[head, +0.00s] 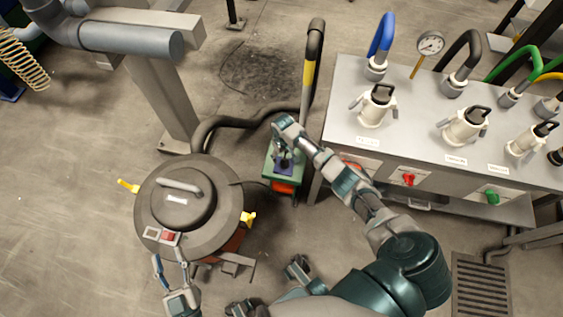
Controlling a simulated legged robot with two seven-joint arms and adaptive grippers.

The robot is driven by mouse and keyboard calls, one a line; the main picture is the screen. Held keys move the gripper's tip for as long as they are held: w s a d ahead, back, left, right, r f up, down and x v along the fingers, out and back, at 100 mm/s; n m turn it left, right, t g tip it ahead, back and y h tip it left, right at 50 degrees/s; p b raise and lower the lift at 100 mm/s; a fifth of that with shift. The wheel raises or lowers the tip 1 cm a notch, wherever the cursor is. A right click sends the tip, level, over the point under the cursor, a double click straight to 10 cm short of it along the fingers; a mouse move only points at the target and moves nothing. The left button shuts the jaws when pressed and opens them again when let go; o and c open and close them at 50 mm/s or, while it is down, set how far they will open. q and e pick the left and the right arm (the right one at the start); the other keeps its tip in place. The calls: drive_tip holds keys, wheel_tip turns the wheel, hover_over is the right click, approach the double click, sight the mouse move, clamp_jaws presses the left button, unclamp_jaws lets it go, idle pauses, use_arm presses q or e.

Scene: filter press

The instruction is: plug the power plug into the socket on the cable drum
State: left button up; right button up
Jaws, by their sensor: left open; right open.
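A small green box-like unit with an orange-red lower part (284,187), which seems to be the cable drum, stands on the floor at the centre. A dark blue patch (285,167) on its top may be the socket or a plug; I cannot tell which. My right gripper (286,153) is open, pointing down just over that top and hiding part of it. A thin dark cable (255,183) runs between the unit and the round grey machine; its plug is not clearly visible.
The round grey-lidded machine (207,228) with yellow clips stands left of the unit. A thick dark hose (245,121) and a yellow-black pipe (309,75) are behind. A steel bench (345,90) with valves and a gauge fills the right.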

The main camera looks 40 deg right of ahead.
sight(285, 158)
drive_tip(key=shift+d+f, duration=0.1)
drive_tip(key=shift+f, duration=0.6)
use_arm(q)
drive_tip(key=shift+s+d+r+t, duration=0.15)
drive_tip(key=shift+r+t, duration=0.2)
drive_tip(key=shift+r, duration=0.1)
drive_tip(key=shift+s+d+r+t, duration=0.15)
drive_tip(key=shift+r+t, duration=0.2)
drive_tip(key=shift+r, duration=0.05)
use_arm(e)
drive_tip(key=shift+d, duration=0.15)
drive_tip(key=shift+f, duration=0.2)
drive_tip(key=f+b, duration=0.1)
drive_tip(key=f, duration=0.1)
drive_tip(key=f+b, duration=0.2)
drive_tip(key=shift+s+d+f, duration=0.15)
drive_tip(key=shift+s+f, duration=0.05)
drive_tip(key=shift+f, duration=0.15)
drive_tip(key=shift+w+f, duration=0.1)
use_arm(q)
drive_tip(key=s+a+r+n+t, duration=0.1)
drive_tip(key=s+r+t, duration=0.3)
drive_tip(key=t, duration=0.1)
drive_tip(key=shift+s+r+t, duration=0.35)
drive_tip(key=shift+t, duration=0.05)
drive_tip(key=shift+a, duration=0.1)
use_arm(e)
drive_tip(key=shift+c, duration=0.2)
